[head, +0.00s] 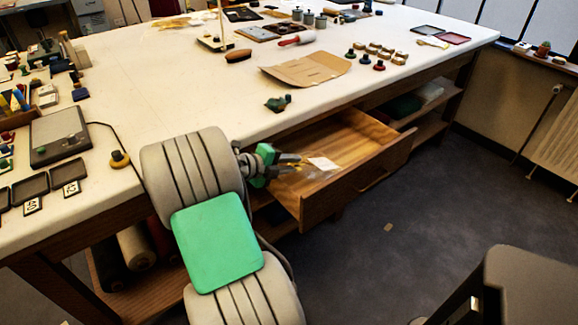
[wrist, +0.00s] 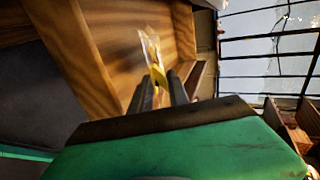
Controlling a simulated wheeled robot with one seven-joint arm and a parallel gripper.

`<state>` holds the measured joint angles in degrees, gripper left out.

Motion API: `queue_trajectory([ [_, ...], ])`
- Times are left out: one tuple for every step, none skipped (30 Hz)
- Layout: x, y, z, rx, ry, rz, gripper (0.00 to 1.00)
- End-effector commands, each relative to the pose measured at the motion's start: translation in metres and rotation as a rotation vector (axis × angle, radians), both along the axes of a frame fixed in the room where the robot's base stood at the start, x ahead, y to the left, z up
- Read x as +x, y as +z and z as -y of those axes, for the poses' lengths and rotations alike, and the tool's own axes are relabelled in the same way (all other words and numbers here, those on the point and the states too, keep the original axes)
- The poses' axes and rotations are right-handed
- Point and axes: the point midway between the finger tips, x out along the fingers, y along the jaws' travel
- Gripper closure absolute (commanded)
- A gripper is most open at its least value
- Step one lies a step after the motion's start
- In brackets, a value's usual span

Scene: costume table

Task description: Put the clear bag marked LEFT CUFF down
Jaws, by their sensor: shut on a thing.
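My gripper (head: 294,164) reaches over the open wooden drawer (head: 372,165) from its left end. In the wrist view my gripper (wrist: 158,88) is shut on a clear bag (wrist: 149,44) with something yellow in it. The clear bag also shows in the head view (head: 314,172), with a white label (head: 323,163) on or beside it. The label's writing is too small to read. The bag is at or inside the drawer opening; I cannot tell whether it touches the drawer floor.
The drawer is pulled out from under the white-topped table (head: 190,95). A brown cardboard piece (head: 306,69) and a dark green item (head: 278,103) lie on the tabletop above it. A dark chair or stool (head: 525,285) stands at lower right. The floor between is mostly clear.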

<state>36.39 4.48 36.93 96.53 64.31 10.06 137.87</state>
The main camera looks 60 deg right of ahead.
Motion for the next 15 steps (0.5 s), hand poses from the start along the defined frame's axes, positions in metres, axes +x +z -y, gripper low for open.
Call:
queue_trajectory([
  [0.0003,-0.0021,0.0001,-0.001,0.000,0.001,1.00],
  [0.0003,-0.0025,0.0000,-0.001,0.000,0.001,1.00],
  [0.0003,-0.0032,0.0001,-0.001,0.000,0.001,1.00],
  [0.0003,-0.0036,0.0001,-0.001,0.000,0.001,1.00],
  [0.0003,-0.0041,0.0001,-0.001,0.000,0.001,1.00],
  [0.0004,-0.0047,0.0000,-0.001,0.000,0.001,1.00],
  [0.0004,-0.0051,0.0000,-0.001,0.000,0.001,1.00],
  [0.0004,-0.0057,0.0000,-0.001,0.000,0.001,1.00],
  [0.0004,-0.0064,0.0000,-0.001,0.000,0.001,1.00],
  [0.0004,-0.0068,0.0000,-0.001,0.000,0.001,1.00],
  [0.0004,-0.0072,0.0000,-0.001,0.000,0.001,1.00],
  [0.0005,-0.0079,0.0000,-0.001,0.000,0.001,1.00],
  [0.0004,-0.0083,-0.0001,-0.001,0.000,0.001,1.00],
  [0.0004,-0.0089,-0.0001,-0.001,0.000,0.001,1.00],
  [0.0003,-0.0089,0.0000,-0.001,0.000,0.001,1.00],
])
